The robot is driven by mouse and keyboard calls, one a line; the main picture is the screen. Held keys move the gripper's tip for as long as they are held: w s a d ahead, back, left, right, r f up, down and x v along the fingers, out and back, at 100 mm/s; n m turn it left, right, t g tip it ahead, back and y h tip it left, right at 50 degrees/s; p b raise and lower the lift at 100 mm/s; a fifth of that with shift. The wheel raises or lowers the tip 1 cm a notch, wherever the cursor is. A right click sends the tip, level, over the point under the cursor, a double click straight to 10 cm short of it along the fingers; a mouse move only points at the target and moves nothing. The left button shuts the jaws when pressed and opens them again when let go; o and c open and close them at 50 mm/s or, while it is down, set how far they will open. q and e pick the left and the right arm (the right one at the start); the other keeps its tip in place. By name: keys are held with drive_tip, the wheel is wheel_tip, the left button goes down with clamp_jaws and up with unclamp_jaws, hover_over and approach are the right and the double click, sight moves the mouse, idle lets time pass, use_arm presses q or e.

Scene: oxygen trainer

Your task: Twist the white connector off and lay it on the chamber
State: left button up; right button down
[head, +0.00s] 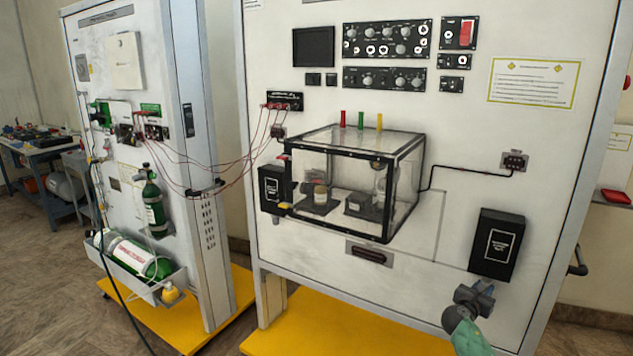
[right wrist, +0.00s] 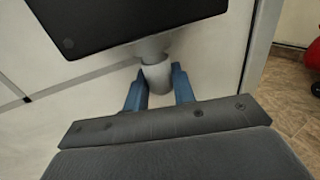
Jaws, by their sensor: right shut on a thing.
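My right gripper (head: 474,298) is just below the black box at the right of the panel. In the right wrist view its blue fingers (right wrist: 159,72) are shut on the white connector (right wrist: 157,78), a short pale cylinder. The connector sits right under a grey neck on the underside of the black box (right wrist: 120,20); I cannot tell whether it is still joined. In the head view the connector is hidden by the gripper. The clear chamber (head: 335,139) with black edges is mounted mid-panel, left of the gripper. My left gripper is not in view.
The black box (head: 497,243) also shows in the head view. A black cable (head: 465,168) runs from the chamber to a small socket. A second panel with green cylinders (head: 153,208) stands left.

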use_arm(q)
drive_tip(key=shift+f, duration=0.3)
use_arm(e)
drive_tip(key=shift+f, duration=1.1)
use_arm(q)
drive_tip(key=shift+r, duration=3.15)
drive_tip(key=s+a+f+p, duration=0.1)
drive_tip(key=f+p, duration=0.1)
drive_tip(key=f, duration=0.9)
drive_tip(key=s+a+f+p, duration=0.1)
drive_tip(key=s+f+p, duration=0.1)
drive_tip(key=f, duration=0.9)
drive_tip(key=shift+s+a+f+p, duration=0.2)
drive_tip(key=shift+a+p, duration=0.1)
drive_tip(key=shift+p, duration=0.55)
use_arm(e)
drive_tip(key=s+a, duration=0.5)
drive_tip(key=s, duration=0.3)
drive_tip(key=shift+s, duration=0.3)
drive_tip(key=shift+a, duration=0.1)
